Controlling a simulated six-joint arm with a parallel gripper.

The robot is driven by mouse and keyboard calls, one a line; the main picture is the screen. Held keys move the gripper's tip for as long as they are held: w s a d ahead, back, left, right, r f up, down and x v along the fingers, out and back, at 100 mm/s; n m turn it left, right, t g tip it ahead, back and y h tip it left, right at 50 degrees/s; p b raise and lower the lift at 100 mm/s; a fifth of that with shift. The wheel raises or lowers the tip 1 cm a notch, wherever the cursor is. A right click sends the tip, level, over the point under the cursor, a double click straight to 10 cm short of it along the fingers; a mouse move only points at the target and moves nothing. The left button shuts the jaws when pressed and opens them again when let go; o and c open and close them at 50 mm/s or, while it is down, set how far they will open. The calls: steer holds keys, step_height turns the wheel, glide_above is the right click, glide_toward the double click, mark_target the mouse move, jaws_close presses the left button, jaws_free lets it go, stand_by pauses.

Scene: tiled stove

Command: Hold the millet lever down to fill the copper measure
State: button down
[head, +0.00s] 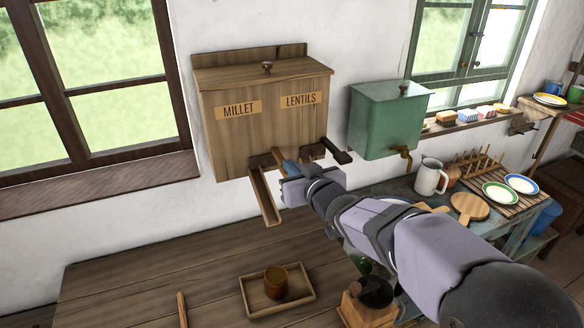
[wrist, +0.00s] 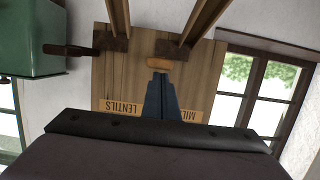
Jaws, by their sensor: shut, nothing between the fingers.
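The wooden dispenser (head: 262,125) hangs on the wall with MILLET (head: 238,110) and LENTILS labels. A wooden millet chute (head: 264,200) slopes down from its underside. My gripper (head: 285,167) is at the dispenser's lower front, just right of that chute. In the wrist view its blue fingers (wrist: 161,82) are shut and empty. A small orange-brown wooden piece (wrist: 166,65) is right at the fingertips; it may be the millet lever, but contact cannot be told. The copper measure (head: 275,283) stands upright in a shallow wooden tray (head: 247,297) on the table, below and apart from the chute.
A dark lentils lever (head: 338,156) sticks out at the dispenser's lower right. A green tank (head: 385,125) with a tap hangs beside it. A grinder (head: 368,300) stands right of the tray. A wooden stick (head: 182,310) lies to the left. The table's left part is clear.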

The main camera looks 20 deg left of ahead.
steer(key=shift+f, duration=0.1)
stand_by(0.3)
step_height(320, 180, down, 5)
steer(key=t+y+b, duration=0.2)
steer(key=b, duration=1.6)
steer(key=shift+s+d+f, duration=0.1)
steer(key=shift+d, duration=0.05)
steer(key=shift+t+y, duration=0.3)
steer(key=shift+f, duration=0.15)
stand_by(0.5)
stand_by(2.1)
